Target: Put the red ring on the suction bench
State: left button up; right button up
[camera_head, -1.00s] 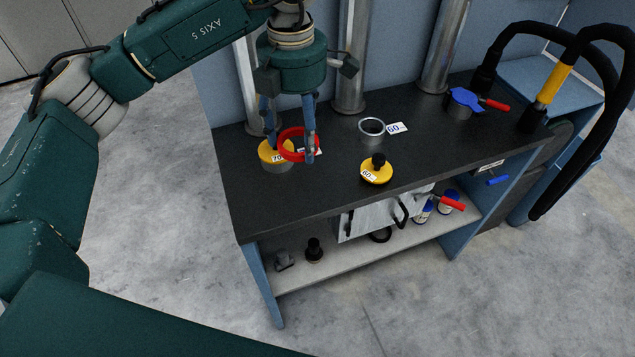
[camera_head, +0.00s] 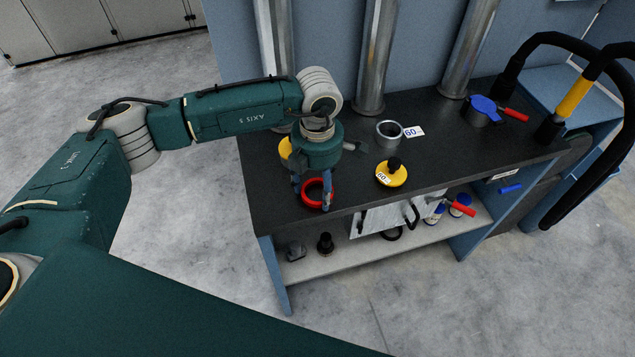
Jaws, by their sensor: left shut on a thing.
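The red ring (camera_head: 309,202) is held in my left gripper (camera_head: 312,195), with a finger at each side of it. The ring is at the front left part of the dark top of the suction bench (camera_head: 265,197). It is low over the top or touching it; I cannot tell which. Part of the ring is hidden by the fingers. My right gripper is not in view.
A yellow piece (camera_head: 285,149) is partly hidden behind my left gripper. A yellow cap with a black knob (camera_head: 391,175), a metal collar (camera_head: 389,134) and a blue-topped fitting (camera_head: 484,108) stand farther right. Metal pipes (camera_head: 374,60) rise along the back. The front left top is clear.

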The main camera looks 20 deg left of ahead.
pick_arm(q)
jog(key=shift+f, duration=0.1)
jog(key=o, duration=0.9)
jog(key=shift+o, duration=0.2)
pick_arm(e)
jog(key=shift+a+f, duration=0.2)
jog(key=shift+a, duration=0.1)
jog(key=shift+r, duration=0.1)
pick_arm(q)
jog(key=shift+r, duration=0.35)
notch_tip(320, 180, up, 12)
jog(key=b, duration=0.3)
jog(key=shift+f, duration=0.15)
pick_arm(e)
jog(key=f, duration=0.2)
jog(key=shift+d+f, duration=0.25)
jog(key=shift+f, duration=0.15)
pick_arm(q)
jog(key=shift+f, duration=0.1)
